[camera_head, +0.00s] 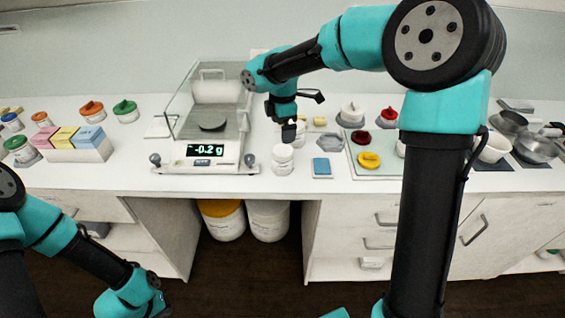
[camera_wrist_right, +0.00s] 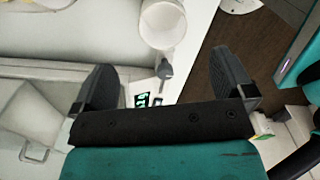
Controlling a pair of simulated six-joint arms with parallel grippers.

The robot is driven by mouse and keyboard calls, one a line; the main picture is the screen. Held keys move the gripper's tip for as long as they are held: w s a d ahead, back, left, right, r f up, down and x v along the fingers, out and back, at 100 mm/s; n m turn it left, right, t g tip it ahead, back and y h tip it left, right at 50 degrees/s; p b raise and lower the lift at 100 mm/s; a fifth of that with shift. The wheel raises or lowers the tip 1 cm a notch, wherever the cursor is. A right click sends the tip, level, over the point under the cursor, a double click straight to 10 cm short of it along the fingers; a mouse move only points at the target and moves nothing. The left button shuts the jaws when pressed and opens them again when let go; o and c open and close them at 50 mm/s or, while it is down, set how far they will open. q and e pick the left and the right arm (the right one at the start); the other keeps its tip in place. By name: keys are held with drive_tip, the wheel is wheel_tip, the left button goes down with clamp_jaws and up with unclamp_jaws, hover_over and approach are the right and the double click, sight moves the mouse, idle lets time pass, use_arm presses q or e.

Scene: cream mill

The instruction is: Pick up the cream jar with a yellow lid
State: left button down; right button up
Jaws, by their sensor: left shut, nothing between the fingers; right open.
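A yellow lid (camera_head: 369,160) with a knob sits low on the pale mat (camera_head: 350,172) at the right of the counter; I cannot make out a jar body under it. A white jar (camera_head: 283,158) with a pale top stands right of the scale; a white jar also shows in the right wrist view (camera_wrist_right: 162,22). My right gripper (camera_head: 290,125) hangs near and above that jar, fingers apart and empty in the right wrist view (camera_wrist_right: 166,82). My left arm is low at the lower left, its gripper shut and empty, its fingers hard to make out.
A glass-walled scale (camera_head: 203,162) reads -0.2 g. A blue block (camera_head: 322,168) lies beside the white jar. Red-lidded and white jars stand near the mat; bowls are farther right. Orange- and green-lidded jars and boxes are left. A large yellow-lidded tub (camera_head: 222,222) stands under the counter.

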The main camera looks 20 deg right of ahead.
approach(283, 156)
drive_tip(key=s+f, duration=0.1)
drive_tip(key=s+a+f, duration=0.1)
drive_tip(key=shift+s+f, duration=0.1)
drive_tip(key=shift+s, duration=0.2)
drive_tip(key=shift+s+f, duration=0.2)
drive_tip(key=shift+f, duration=2.4)
drive_tip(key=shift+c, duration=0.2)
drive_tip(key=c, duration=1)
drive_tip(key=shift+o, duration=0.2)
drive_tip(key=shift+r, duration=0.1)
